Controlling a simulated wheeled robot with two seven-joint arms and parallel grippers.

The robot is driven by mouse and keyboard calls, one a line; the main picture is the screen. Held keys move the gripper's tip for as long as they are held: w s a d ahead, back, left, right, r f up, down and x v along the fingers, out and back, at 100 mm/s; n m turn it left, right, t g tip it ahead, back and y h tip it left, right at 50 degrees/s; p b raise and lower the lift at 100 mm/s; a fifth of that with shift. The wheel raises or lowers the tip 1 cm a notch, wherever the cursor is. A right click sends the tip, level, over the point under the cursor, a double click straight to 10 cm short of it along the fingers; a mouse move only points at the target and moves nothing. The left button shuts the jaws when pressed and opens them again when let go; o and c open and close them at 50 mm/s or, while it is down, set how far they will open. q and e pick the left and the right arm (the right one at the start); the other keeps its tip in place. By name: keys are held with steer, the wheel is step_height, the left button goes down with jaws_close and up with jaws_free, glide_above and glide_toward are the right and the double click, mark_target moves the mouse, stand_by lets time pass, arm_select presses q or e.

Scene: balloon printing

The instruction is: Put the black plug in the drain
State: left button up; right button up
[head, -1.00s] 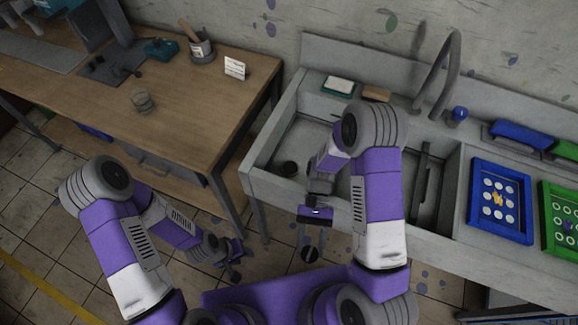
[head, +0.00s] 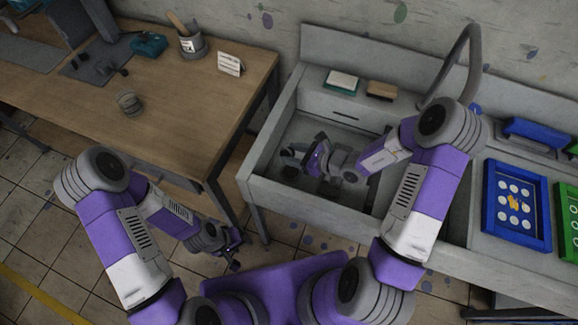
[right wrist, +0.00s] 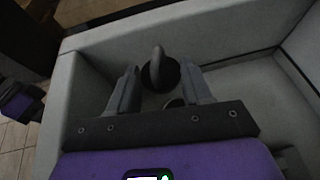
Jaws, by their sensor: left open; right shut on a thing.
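The black plug (right wrist: 169,74), a dark disc with a grey upright handle, sits between the fingertips of my right gripper (right wrist: 160,76) in the right wrist view. That gripper (head: 289,158) is shut on it and reaches down inside the left part of the sink (head: 262,160). A dark round opening, seemingly the drain (right wrist: 175,103), shows partly below the plug; in the head view it is a dark spot (head: 290,172) under the fingers. I cannot tell how far the plug is above it. My left gripper (head: 236,254) is open and empty, low beside the wooden table.
The sink walls stand close around my right gripper. A tap (head: 462,62) rises behind my right forearm. A sponge (head: 382,90) and a teal-edged dish (head: 341,80) lie on the back ledge. A blue tray (head: 517,205) lies to the right. The wooden table (head: 190,105) is at the left.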

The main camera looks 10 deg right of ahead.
steer(key=b, duration=0.2)
glide_above(295, 174)
steer(key=shift+m+t+h, duration=0.3)
steer(key=shift+t, duration=0.1)
step_height(295, 174, down, 7)
steer(key=shift+s+f, duration=0.1)
steer(key=shift+f+b, duration=0.45)
steer(key=shift+f, duration=1.65)
steer(key=shift+f+b, duration=0.5)
steer(key=shift+f, duration=0.15)
steer(key=o, duration=1)
steer(key=shift+o, duration=0.2)
steer(key=shift+r, duration=0.15)
